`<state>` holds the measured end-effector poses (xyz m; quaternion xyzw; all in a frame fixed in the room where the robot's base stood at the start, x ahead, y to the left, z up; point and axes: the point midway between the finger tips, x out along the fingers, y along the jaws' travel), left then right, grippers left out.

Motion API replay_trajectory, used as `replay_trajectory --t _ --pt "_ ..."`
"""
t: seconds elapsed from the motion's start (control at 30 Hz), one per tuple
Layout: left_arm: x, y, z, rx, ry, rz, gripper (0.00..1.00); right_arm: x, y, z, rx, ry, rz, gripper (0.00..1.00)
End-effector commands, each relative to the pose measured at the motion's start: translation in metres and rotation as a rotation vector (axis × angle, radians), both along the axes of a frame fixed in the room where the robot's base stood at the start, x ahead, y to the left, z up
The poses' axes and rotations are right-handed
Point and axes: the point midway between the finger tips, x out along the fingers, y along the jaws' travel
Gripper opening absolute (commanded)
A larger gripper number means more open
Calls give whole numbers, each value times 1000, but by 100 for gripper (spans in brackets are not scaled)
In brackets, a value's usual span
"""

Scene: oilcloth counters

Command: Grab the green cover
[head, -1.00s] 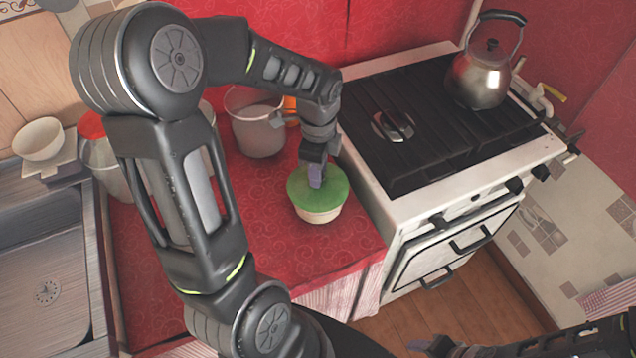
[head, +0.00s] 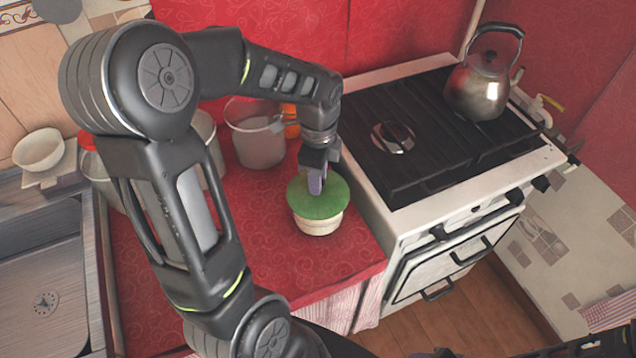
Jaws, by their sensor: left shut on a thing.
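The green cover (head: 322,205) is a round lid on top of a cream-coloured bowl (head: 318,225) on the red counter, in the middle of the head view. The cover looks slightly tilted on the bowl, with more of the bowl's rim showing at the front right. My left gripper (head: 316,184) points down from above and is shut on the top of the cover. Its fingers partly hide the cover's middle. Only dark parts of my right arm show at the bottom right edge; its fingertips cannot be made out.
A clear pot (head: 257,135) and an orange container (head: 291,122) stand behind the bowl. The stove (head: 400,210) with a kettle (head: 481,85) is to the right. A sink (head: 45,285) and a white bowl (head: 39,150) are at left. The red counter (head: 270,260) is clear in front.

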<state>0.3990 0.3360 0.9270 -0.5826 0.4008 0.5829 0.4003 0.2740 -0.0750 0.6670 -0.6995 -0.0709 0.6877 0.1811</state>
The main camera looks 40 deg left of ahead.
Motion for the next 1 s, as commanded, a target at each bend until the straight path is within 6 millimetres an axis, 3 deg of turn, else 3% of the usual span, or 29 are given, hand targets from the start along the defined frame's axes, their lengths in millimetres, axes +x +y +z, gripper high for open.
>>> replay_trajectory --t 0.4,0.57,1.0 --pt "1 0 74 1 -5 0 0 1 0 -7 3 -3 1 53" --pt "0 0 83 0 -1 -1 0 1 0 -7 3 -3 1 53" --pt "0 0 83 0 0 -1 0 1 1 -7 3 -3 1 53"
